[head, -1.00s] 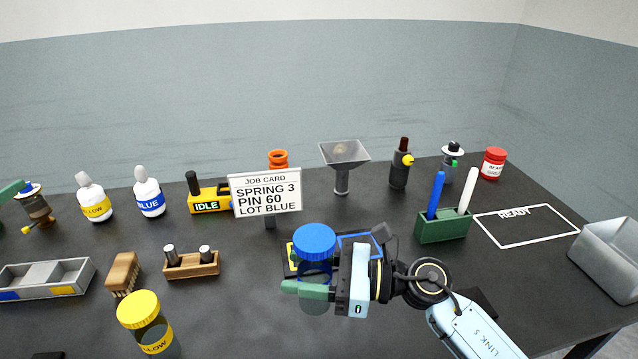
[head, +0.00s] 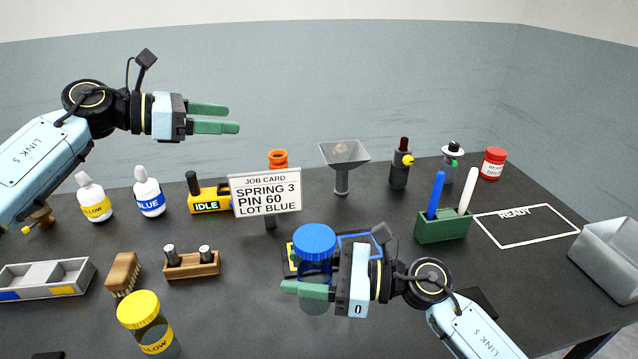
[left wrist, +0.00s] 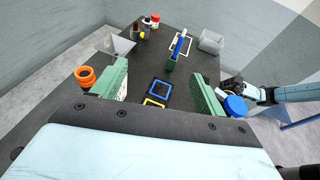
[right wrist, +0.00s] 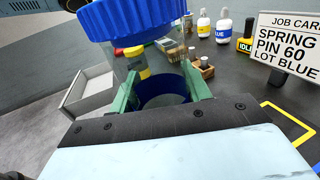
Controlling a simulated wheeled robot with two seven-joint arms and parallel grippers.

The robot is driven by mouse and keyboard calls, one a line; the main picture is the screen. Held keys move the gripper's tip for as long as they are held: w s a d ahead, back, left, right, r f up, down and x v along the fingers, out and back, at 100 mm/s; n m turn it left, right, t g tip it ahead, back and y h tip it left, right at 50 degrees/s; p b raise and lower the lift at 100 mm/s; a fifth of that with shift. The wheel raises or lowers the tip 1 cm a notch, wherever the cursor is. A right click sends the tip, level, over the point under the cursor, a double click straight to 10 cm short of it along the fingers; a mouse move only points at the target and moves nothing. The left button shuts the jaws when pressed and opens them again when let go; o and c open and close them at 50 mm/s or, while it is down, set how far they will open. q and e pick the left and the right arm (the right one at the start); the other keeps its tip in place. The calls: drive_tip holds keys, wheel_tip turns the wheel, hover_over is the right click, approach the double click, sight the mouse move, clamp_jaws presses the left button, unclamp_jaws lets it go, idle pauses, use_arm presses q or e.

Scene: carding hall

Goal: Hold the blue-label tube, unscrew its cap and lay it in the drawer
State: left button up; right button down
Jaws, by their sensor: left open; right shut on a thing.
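The blue-label tube (head: 314,270) is clear and upright, with its ribbed blue cap (head: 314,241) on top. My right gripper (head: 292,288) is shut around the tube's body below the cap. The right wrist view shows its blue band (right wrist: 163,92) between the green fingers and the cap (right wrist: 130,15) above. My left gripper (head: 235,118) is open and empty, raised above the back left of the bench, away from the tube. The cap also shows in the left wrist view (left wrist: 236,106).
A yellow-capped tube (head: 140,309) stands at front left, near a brush (head: 123,272) and a wooden block (head: 191,264). The job card (head: 265,193) stands behind the held tube. A green pen holder (head: 443,226) and grey bin (head: 610,250) are to the right.

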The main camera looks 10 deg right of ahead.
use_arm(q)
drive_tip(key=s+d+r+m+g+y, duration=0.1)
drive_tip(key=s+d+m+g+y, duration=0.15)
drive_tip(key=s+d, duration=0.4)
drive_tip(key=m+g+y, duration=0.2)
drive_tip(key=m+y, duration=0.3)
drive_tip(key=y, duration=0.6)
hover_over(319, 237)
drive_tip(key=f, duration=0.3)
drive_tip(key=shift+w+d+f+t, duration=0.1)
drive_tip(key=shift+w+d+t, duration=0.1)
drive_tip(key=shift+d+t, duration=0.1)
drive_tip(key=shift+s+a+f+y, duration=0.15)
drive_tip(key=shift+a+f+y, duration=0.15)
drive_tip(key=shift+y, duration=0.25)
wheel_tip(319, 237, down, 8)
drive_tip(key=shift+r, duration=0.15)
